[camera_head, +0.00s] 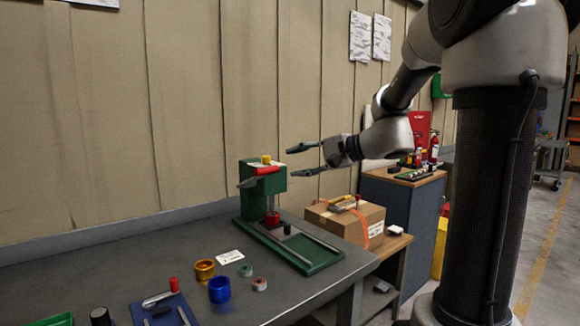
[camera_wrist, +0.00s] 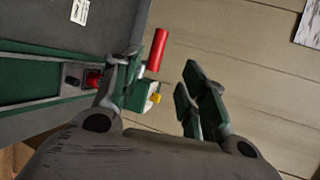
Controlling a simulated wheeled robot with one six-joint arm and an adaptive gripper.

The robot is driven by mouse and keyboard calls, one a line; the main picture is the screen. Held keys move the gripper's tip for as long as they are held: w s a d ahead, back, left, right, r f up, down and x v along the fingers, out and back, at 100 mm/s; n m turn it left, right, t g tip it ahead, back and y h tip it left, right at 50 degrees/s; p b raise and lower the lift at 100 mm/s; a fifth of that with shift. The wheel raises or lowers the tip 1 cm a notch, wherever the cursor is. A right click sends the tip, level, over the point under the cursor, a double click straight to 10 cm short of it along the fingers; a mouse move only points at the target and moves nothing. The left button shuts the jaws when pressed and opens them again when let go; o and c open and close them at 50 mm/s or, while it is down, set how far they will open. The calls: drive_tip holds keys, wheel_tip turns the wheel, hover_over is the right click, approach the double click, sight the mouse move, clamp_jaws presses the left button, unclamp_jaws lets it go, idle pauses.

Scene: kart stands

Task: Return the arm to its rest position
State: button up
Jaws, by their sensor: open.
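My gripper (camera_head: 305,160) is at the end of my arm in the head view, level with the top of a green press-like device (camera_head: 262,190) and just to its right. Its two fingers are apart and nothing is between them. The device has a red handle (camera_head: 262,171) and a yellow knob (camera_head: 266,159) on top, and stands on a green base on the grey bench (camera_head: 190,262). In the wrist view the open gripper (camera_wrist: 160,85) shows with the red handle (camera_wrist: 157,48) behind its left finger. Part of the device is hidden by that finger.
A cardboard box (camera_head: 345,221) stands on a lower wooden surface right of the bench. Yellow (camera_head: 205,268) and blue (camera_head: 219,290) cups, small rings and a blue tray (camera_head: 163,311) are on the bench front. A beige wall (camera_head: 200,100) runs behind. A blue-grey cabinet (camera_head: 402,213) stands farther back.

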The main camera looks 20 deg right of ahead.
drive_tip(key=s+d+f+n+g+h, duration=0.1)
drive_tip(key=s+d+f+g+h, duration=0.2)
drive_tip(key=s+f, duration=0.5)
drive_tip(key=s+d+f+n+g+h, duration=0.1)
drive_tip(key=s+n, duration=0.4)
drive_tip(key=s, duration=0.5)
drive_tip(key=s+d+f+n+g+h, duration=0.1)
drive_tip(key=s+n+h, duration=0.4)
drive_tip(key=s, duration=0.5)
drive_tip(key=shift+d+f+g+h, duration=0.2)
drive_tip(key=shift+d+g+h, duration=0.2)
drive_tip(key=shift+d+g, duration=0.4)
